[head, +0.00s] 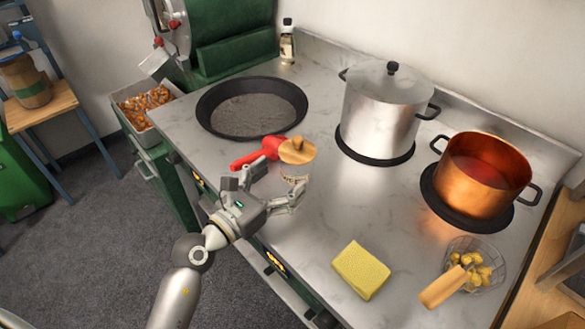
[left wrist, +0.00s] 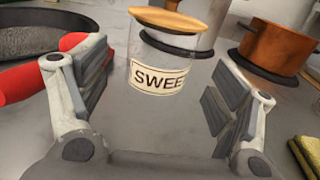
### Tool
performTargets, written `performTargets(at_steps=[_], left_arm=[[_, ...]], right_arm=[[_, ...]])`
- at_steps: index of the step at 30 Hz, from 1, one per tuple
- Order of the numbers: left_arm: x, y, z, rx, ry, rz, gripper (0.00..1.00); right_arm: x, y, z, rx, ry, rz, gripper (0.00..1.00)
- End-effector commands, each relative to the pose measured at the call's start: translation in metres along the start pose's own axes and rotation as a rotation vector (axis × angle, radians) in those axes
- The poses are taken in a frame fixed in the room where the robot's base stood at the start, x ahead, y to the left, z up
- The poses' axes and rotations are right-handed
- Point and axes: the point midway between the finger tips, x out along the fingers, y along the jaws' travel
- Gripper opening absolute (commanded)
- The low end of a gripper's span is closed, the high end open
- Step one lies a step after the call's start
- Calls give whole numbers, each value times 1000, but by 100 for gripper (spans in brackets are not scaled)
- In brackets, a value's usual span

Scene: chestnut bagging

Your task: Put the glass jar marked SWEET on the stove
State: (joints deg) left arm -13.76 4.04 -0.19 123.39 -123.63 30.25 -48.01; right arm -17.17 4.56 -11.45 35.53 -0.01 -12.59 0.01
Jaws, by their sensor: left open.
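The glass jar (head: 295,173) has a wooden lid with a knob and stands upright on the stove's grey steel top (head: 265,210). In the left wrist view the jar (left wrist: 160,50) shows a label reading "SWEE", its last letter cut off at the edge. My left gripper (head: 272,190) is open and empty, just in front of the jar. In the left wrist view the jar stands beyond and between the two spread fingers (left wrist: 160,100), with a gap before it. My right gripper does not show.
A steel pot (head: 378,110) and a copper pot (head: 480,175) stand to the right. A yellow sponge (head: 361,270) and a wire strainer (head: 475,265) lie in front. The steel between jar and sponge is clear.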

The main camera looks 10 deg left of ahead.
Motion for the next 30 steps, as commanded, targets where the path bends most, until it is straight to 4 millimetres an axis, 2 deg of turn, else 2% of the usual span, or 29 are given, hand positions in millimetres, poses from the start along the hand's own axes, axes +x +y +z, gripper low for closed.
performTargets(at_steps=[1, 6, 12, 30], left_arm=[[-11, 0, -3, 1, 3, 0, 84], [-38, 0, -2, 2, 2, 0, 84], [-57, 0, -1, 1, 0, 0, 84], [-61, 0, 0, 0, -1, 0, 84]], right_arm=[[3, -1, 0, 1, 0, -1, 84], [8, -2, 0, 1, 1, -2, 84], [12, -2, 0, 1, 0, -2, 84], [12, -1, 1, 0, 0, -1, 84]])
